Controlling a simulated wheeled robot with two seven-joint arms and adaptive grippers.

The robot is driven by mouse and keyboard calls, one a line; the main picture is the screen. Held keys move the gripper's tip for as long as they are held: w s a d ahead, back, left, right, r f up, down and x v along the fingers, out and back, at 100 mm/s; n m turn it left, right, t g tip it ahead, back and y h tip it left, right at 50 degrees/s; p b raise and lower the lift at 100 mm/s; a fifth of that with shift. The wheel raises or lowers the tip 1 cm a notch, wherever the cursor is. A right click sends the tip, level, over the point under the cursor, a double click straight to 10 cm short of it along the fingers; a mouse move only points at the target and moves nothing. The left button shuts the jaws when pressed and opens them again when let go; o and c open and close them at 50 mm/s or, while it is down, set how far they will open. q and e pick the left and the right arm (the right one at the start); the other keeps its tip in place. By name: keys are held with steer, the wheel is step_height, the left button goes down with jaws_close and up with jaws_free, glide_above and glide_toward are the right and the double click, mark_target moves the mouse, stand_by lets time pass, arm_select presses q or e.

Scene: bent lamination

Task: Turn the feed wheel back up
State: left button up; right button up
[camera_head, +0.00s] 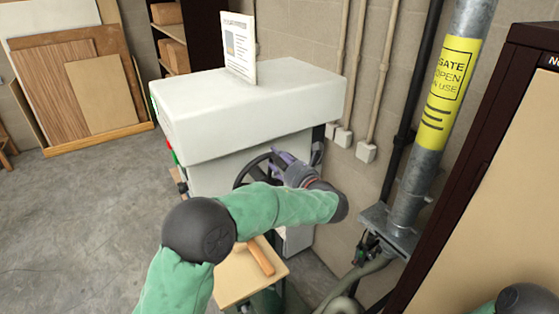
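The feed wheel, a black handwheel (240,173), is on the side of a white box-shaped machine (245,112). Its left rim and part of its spokes show; my arm and gripper cover the rest. My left gripper (281,158), with purplish fingers, is at the right part of the wheel, overlapping the rim in the picture. The fingers are small and partly merged with the wheel, so I cannot tell whether they grip it. Of my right arm, only a part shows at the bottom right corner; its gripper is out of view.
A wooden stand (232,283) with a wooden-handled tool (261,258) is below the wheel. A grey metal duct (415,180) with a yellow sign (447,90) rises at the right, beside a dark-framed cabinet (480,160). Open concrete floor (85,220) lies at left.

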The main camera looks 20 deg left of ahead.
arm_select(q)
steer(key=shift+f, duration=0.1)
steer(key=shift+s+d, duration=0.3)
steer(key=v, duration=1.1)
